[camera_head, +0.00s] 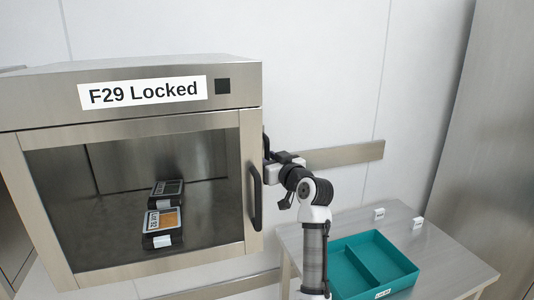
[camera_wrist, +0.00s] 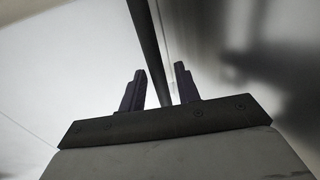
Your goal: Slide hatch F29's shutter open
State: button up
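Hatch F29 (camera_head: 60,118) is a steel box on the left in the head view, its sign (camera_head: 142,92) reading "F29 Locked". Its framed, see-through front shutter (camera_head: 248,150) stands across the opening, with a black upright handle (camera_head: 255,195) on its right edge. My gripper (camera_head: 267,156) is at the box's right side, above and behind that handle; its fingertips are hard to make out there. In the wrist view my gripper (camera_wrist: 158,75) is open, its fingers on either side of a dark bar (camera_wrist: 150,45) with gaps showing. I cannot tell whether this bar is the handle.
Two dark packs, one with an orange label (camera_head: 163,220), lie inside the hatch. A table (camera_head: 445,262) at lower right holds a teal divided tray (camera_head: 410,270) and two small white tags. A metal rail (camera_head: 345,154) runs along the wall behind my arm.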

jog(key=shift+w+a, duration=0.2)
jog(key=shift+w, duration=0.1)
grip_shut()
